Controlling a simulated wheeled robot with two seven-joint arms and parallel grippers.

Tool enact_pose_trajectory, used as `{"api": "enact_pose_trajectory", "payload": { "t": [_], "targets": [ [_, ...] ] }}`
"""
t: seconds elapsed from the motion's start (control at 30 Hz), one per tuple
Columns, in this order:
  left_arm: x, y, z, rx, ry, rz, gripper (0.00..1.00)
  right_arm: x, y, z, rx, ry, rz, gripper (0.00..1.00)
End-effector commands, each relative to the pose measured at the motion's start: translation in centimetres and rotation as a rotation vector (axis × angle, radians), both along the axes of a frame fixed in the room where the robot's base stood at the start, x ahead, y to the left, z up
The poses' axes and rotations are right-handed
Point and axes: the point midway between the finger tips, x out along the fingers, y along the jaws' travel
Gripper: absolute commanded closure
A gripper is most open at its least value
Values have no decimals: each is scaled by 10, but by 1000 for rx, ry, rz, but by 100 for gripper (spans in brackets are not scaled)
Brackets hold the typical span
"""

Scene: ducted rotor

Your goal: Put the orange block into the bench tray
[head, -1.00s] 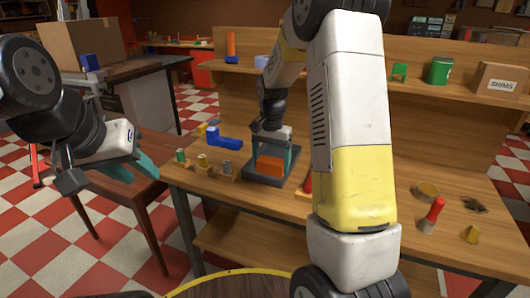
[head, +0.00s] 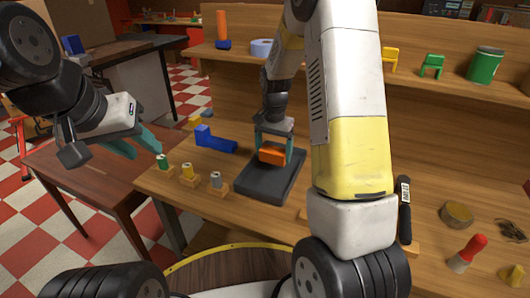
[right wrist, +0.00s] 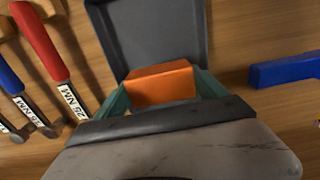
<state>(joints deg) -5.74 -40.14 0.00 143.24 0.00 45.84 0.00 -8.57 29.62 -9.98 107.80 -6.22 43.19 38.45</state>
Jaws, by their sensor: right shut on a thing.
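The orange block (head: 272,153) is held between the teal fingers of my right gripper (head: 274,160). In the head view it shows over the back part of the dark grey bench tray (head: 258,191). In the right wrist view the orange block (right wrist: 160,83) overlaps the near part of the tray (right wrist: 150,35). I cannot tell whether the block touches the tray floor. My left gripper (head: 138,150) is open and empty, at the left above the brown side table.
A blue L-shaped piece (head: 215,141) lies left of the tray. Red (right wrist: 45,45) and blue-handled tools lie beside the tray.

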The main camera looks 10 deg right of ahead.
Motion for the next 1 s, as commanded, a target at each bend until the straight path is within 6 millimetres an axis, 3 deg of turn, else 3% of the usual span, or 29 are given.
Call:
{"api": "enact_pose_trajectory", "payload": {
  "t": [0.43, 0.8, 0.83, 0.9, 1.0],
  "targets": [
    [0, 0, 0, 0, 1, 0, 64, 0, 0, -49, 0, 1, 1, 62],
    [0, 0, 0, 0, 1, 0, 64, 1, 0, -54, 0, -1, 0, 62],
    [0, 0, 0, 0, 1, 0, 64, 1, 0, -54, 0, -2, 0, 15],
    [0, 0, 0, 0, 1, 0, 64, 1, 0, -54, 0, -2, 0, 1],
    [0, 0, 0, 0, 0, 0, 64, 1, 0, -53, 0, -2, 0, 0]
  ]
}}
